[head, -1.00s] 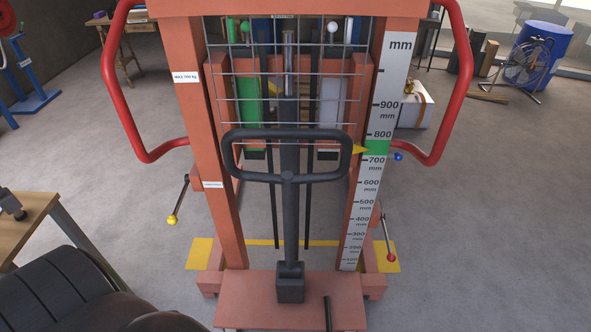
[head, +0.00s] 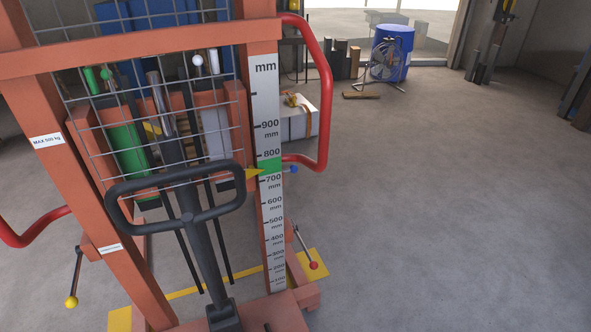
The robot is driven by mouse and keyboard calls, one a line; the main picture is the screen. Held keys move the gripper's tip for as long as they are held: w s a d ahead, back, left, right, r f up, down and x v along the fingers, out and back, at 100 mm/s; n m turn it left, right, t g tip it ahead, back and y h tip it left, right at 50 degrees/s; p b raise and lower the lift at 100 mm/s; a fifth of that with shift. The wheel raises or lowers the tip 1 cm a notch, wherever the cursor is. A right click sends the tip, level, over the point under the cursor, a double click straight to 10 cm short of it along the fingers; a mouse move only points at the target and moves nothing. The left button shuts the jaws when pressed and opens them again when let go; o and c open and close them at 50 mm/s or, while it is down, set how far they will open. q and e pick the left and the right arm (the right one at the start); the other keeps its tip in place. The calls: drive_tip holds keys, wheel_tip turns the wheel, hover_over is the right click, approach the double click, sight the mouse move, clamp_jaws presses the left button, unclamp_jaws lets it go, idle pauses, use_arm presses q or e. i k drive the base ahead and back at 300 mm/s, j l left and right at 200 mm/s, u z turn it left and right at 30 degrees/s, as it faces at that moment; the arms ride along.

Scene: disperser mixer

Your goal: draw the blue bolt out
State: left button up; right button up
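The blue bolt shows as a small blue knob (head: 293,169) on the right side of the stacker's right post (head: 246,105). It sits level with the green band (head: 270,165) on the scale, between 700 and 800 mm. The bolt's shaft is too small or hidden to make out. A yellow pointer (head: 253,173) points at the green band from the left. Neither of my grippers is in view.
A red handrail (head: 325,95) curves around just right of the blue knob. A red-knobbed lever (head: 313,265) and a yellow-knobbed lever (head: 71,301) stick out low on the sides. A fan (head: 385,60) stands far behind. The floor at right is clear.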

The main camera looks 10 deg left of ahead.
sight(294, 169)
drive_tip(key=i+l+z, duration=0.1)
drive_tip(key=i+z, duration=0.25)
drive_tip(key=i, duration=0.2)
drive_tip(key=i+z, duration=0.3)
drive_tip(key=i, duration=0.2)
